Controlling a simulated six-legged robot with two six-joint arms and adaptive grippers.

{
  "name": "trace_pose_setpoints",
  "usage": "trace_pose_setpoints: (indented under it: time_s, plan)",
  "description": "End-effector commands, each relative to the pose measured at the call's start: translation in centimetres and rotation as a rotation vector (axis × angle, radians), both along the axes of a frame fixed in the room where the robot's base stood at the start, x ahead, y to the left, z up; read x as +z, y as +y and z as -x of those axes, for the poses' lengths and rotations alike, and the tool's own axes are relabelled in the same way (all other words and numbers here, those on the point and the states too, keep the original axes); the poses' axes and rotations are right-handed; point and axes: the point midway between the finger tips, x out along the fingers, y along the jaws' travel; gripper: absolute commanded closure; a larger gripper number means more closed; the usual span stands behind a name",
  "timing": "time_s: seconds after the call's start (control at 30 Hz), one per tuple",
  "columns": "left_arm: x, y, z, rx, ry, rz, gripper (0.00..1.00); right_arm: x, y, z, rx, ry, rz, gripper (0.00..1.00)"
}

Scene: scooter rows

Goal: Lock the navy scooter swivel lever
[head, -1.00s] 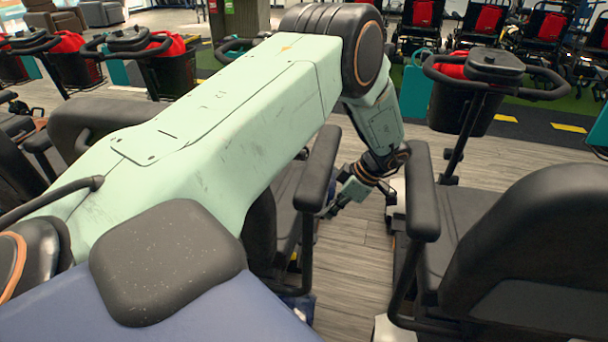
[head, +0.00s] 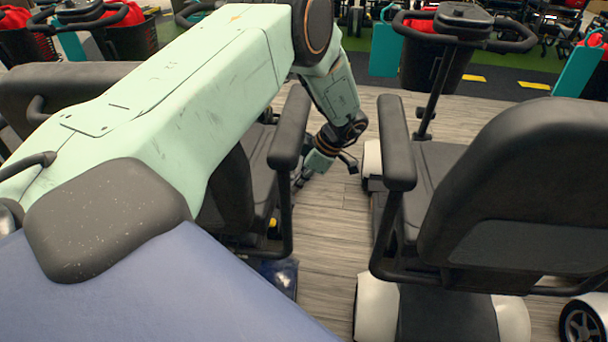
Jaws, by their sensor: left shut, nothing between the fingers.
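The navy scooter stands left of centre, mostly hidden behind my left arm. Its dark seat (head: 232,195) and right armrest (head: 290,130) show, and a piece of shiny navy body (head: 279,277) shows low down. A small yellow piece (head: 272,223) shows by the seat's lower edge; I cannot tell whether it is the swivel lever. My left gripper (head: 299,184) is shut and empty, pointing down just right of that armrest, over the gap between two scooters. Its fingertips are small and dark, and contact cannot be told. My right gripper is not in view.
A second scooter with a black seat (head: 520,190), armrest (head: 396,140) and white body (head: 376,305) stands close on the right. A narrow strip of wooden floor (head: 330,235) is clear between them.

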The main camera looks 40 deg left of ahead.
Motion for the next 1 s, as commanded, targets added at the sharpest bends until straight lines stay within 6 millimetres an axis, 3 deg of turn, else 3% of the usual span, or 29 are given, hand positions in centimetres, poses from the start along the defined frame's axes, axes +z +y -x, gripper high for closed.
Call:
trace_pose_setpoints:
  time_s: [0.1,0.3,1.0]
  plan:
    - [-2.0,0.8,0.6,0.002,0.002,0.000,1.00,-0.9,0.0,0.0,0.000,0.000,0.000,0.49]
    - [-3.4,1.6,1.1,0.001,0.000,0.000,1.00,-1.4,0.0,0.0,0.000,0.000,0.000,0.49]
    - [-3.9,1.6,1.7,0.000,0.010,-0.014,1.00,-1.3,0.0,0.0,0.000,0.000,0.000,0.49]
